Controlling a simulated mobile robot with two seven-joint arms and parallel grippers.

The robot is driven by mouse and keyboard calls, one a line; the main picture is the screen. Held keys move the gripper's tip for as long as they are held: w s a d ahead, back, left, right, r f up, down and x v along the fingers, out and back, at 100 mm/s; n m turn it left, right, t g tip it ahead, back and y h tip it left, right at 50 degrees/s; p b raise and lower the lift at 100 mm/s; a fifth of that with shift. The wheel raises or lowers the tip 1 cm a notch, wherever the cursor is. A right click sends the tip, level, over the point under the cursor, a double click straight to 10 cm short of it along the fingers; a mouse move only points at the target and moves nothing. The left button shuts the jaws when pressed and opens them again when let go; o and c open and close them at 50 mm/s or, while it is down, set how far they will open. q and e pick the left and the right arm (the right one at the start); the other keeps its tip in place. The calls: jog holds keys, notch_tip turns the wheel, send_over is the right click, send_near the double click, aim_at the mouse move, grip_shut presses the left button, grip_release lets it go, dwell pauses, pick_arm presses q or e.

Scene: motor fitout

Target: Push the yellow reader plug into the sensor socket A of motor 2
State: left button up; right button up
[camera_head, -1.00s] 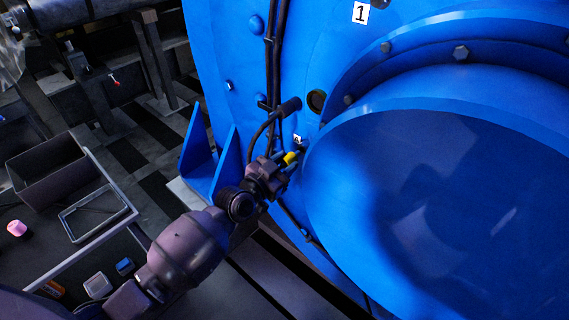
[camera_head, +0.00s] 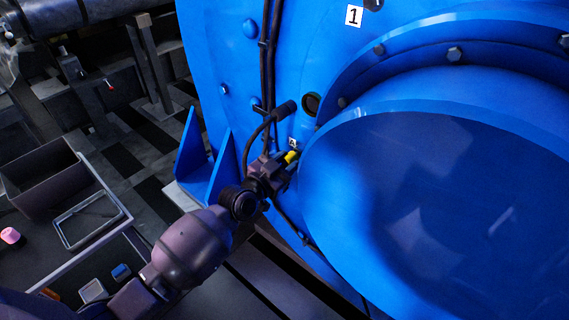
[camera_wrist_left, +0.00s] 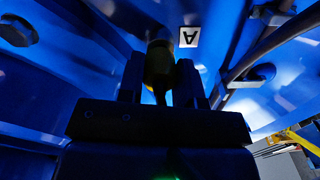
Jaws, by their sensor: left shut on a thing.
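The yellow reader plug (camera_head: 291,157) is held at the blue motor (camera_head: 232,52), just below a small white label A (camera_head: 292,142). My left gripper (camera_head: 284,165) is shut on the plug. In the left wrist view the plug (camera_wrist_left: 158,62) is dark and upright between the two fingers, and its far end points at the motor face beside the label A (camera_wrist_left: 189,37). The sensor socket is hidden behind the plug's tip, so I cannot tell whether the plug is inside it or only close to it. My right gripper is not in view.
A white plate marked 1 (camera_head: 354,16) is on the motor above. Black cables (camera_head: 265,75) and a black connector (camera_head: 286,109) lie close to the gripper. The large round blue housing (camera_head: 420,210) stands right beside it. A bench with a grey bin (camera_head: 42,180) is at the left.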

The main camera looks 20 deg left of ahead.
pick_arm(q)
jog(key=shift+w+d, duration=0.2)
jog(key=shift+w, duration=0.25)
jog(key=o, duration=1)
jog(key=p+v, duration=0.1)
jog(key=v, duration=0.9)
jog(key=shift+s+a+p, duration=0.15)
jog(key=shift+s+p, duration=0.2)
